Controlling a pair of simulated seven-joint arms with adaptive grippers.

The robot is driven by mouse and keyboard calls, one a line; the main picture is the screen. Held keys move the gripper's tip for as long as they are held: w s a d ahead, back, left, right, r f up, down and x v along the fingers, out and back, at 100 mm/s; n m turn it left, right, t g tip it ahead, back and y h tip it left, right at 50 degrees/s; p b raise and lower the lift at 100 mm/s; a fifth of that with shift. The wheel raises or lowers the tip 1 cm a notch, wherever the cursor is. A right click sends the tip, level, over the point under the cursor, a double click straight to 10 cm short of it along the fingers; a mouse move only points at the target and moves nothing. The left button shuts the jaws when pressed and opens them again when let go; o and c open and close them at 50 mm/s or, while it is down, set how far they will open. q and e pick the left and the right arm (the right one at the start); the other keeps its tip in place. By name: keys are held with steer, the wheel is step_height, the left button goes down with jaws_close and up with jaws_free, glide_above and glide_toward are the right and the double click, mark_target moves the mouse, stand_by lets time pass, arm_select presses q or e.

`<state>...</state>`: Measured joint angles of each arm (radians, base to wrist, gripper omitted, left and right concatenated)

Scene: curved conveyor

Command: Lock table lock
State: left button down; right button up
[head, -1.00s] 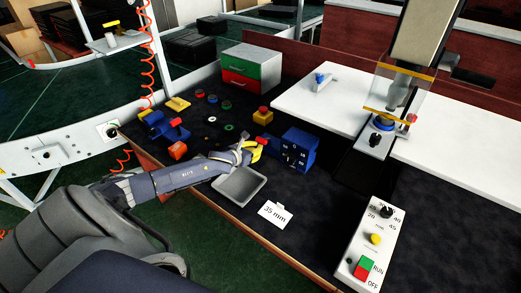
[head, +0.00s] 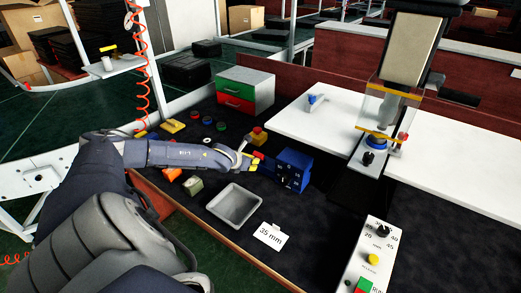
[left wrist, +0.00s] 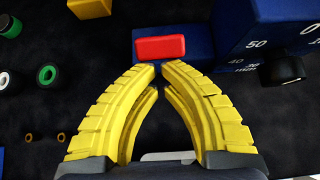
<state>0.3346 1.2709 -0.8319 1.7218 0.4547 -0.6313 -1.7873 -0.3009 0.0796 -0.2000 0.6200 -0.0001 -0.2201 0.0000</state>
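No part in view is labelled as a table lock. A blue block (head: 294,163) with a mm scale and a black knob stands on the dark bench; its scale and knob also show in the left wrist view (left wrist: 258,42). A red block (left wrist: 161,48) on a blue base lies just beyond my left fingertips. My left gripper (left wrist: 162,68), with yellow fingers, has its tips together with nothing seen between them. In the head view the left gripper (head: 256,162) is beside the blue block's left side. The right gripper is not in view.
A grey tray (head: 236,207) and a "35 mm" card (head: 270,236) lie in front. A drill press with an orange-edged guard (head: 385,112) and a control panel (head: 368,255) stand right. A green-and-red drawer box (head: 246,90) stands behind. A small lever (head: 314,103) sits on the white table.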

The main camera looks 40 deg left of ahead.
mark_target(257, 153)
arm_select(q)
steer(key=shift+w+a+r, duration=0.15)
steer(key=shift+w+r, duration=0.7)
steer(key=shift+w, duration=0.05)
steer(key=shift+w+a+r, duration=0.1)
steer(key=shift+w+r, duration=0.75)
stand_by(0.4)
steer(key=s+r, duration=0.5)
steer(key=r, duration=0.3)
steer(key=shift+d+r, duration=0.25)
steer(key=shift+d, duration=0.15)
steer(key=shift+s, duration=0.1)
